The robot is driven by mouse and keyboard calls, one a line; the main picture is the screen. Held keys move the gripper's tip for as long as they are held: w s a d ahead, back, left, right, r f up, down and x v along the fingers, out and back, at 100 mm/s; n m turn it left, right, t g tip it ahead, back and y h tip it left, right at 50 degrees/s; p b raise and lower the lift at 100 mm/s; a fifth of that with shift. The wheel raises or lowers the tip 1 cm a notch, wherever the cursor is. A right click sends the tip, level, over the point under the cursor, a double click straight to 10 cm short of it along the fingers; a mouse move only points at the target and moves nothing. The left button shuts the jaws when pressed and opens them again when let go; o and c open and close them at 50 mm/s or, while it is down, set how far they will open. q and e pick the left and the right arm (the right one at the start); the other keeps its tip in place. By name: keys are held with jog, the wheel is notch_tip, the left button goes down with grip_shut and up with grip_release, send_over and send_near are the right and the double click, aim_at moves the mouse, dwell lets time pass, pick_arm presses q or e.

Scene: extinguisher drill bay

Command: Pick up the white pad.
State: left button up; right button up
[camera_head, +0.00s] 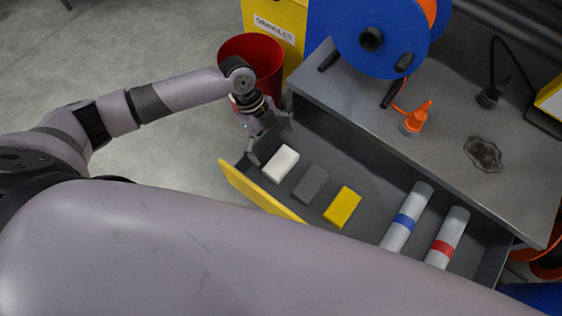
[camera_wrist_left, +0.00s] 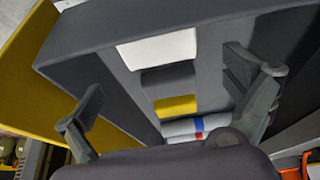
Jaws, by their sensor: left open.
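The white pad (camera_head: 280,164) lies in the open drawer (camera_head: 262,193), nearest its left end. It also shows in the left wrist view (camera_wrist_left: 159,48), beyond the fingers and between them. My left gripper (camera_head: 272,141) is open and empty, over the drawer's left end, just behind and left of the white pad and apart from it. In the left wrist view its two fingers (camera_wrist_left: 162,92) stand wide apart. My right gripper is not in view; a large arm link of mine covers the lower part of the head view.
A grey pad (camera_head: 311,184), a yellow pad (camera_head: 342,207) and two tubes with blue (camera_head: 407,217) and red (camera_head: 448,238) bands lie rightward in the drawer. The bench top (camera_head: 455,130) overhangs behind, with a blue reel (camera_head: 385,35) and orange-tipped bottle (camera_head: 416,119). A red bucket (camera_head: 262,52) stands left.

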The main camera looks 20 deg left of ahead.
aim_at(280, 162)
pick_arm(q)
jog(key=x, duration=0.8)
jog(key=shift+a+f+p, duration=0.1)
jog(key=shift+f+p, duration=0.1)
jog(key=shift+p, duration=0.1)
jog(key=shift+s, duration=0.1)
jog(key=shift+c, duration=0.4)
jog(key=c, duration=0.8)
